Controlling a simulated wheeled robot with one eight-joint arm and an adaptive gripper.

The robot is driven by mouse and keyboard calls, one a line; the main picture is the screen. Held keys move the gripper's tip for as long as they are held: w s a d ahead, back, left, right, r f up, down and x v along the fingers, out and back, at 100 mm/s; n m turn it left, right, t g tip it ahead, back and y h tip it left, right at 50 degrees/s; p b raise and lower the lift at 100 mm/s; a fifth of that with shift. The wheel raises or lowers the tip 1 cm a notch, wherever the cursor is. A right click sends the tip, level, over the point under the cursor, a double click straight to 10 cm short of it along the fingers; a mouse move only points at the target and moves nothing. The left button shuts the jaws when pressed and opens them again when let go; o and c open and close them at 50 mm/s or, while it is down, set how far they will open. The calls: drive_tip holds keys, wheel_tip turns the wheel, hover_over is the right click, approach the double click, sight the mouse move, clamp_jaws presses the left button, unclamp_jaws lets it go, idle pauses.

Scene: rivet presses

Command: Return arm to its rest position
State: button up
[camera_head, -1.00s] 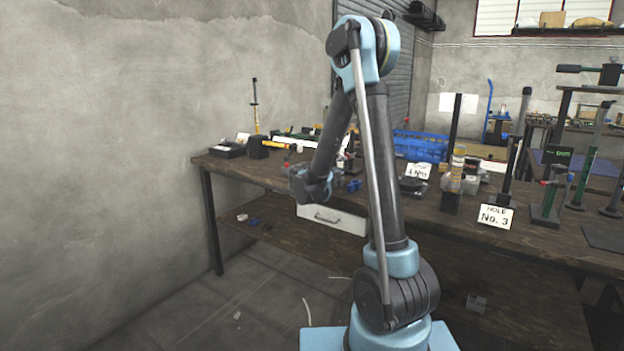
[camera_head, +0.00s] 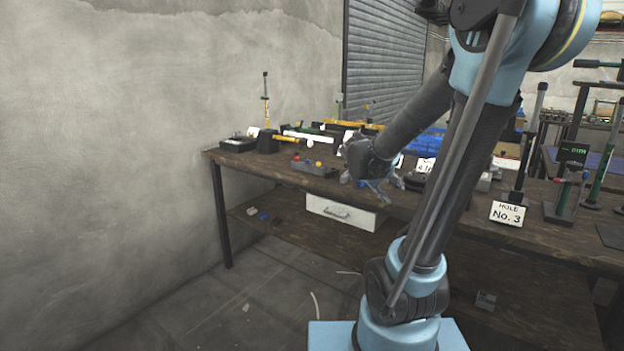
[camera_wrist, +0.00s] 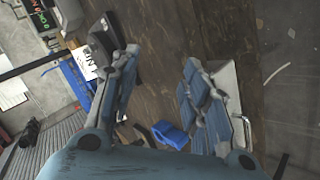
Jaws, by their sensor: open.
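My arm (camera_head: 450,180) is bent, with its elbow at the upper right of the head view and its forearm sloping down to the left. My gripper (camera_head: 382,190) hangs in front of the workbench (camera_head: 440,207), near its front edge and above the white drawer (camera_head: 340,214). In the wrist view my gripper (camera_wrist: 160,58) has its two fingers spread apart with nothing held between them. A blue object (camera_wrist: 170,134) shows beyond the fingers, apart from them.
A sign reading "HOLD No. 3" (camera_head: 507,214) stands on the bench to the right, near upright posts and presses. Open floor (camera_head: 270,300) and a bare wall (camera_head: 100,150) are at the left.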

drive_tip(key=s+a+f+m+g+y, duration=0.1)
drive_tip(key=s+a+f+y, duration=0.1)
drive_tip(key=s, duration=0.6)
drive_tip(key=s+a+f+m+g+y, duration=0.1)
drive_tip(key=s+a+f+y, duration=0.1)
drive_tip(key=s, duration=0.6)
drive_tip(key=s+a+f+m+g+y, duration=0.1)
drive_tip(key=s+a+f+g+y, duration=0.1)
drive_tip(key=s+f, duration=0.3)
drive_tip(key=s+a+y, duration=0.1)
drive_tip(key=s, duration=0.2)
drive_tip(key=shift+f, duration=0.2)
drive_tip(key=shift+s, duration=0.1)
drive_tip(key=shift+w+f, duration=0.2)
drive_tip(key=shift+w, duration=0.25)
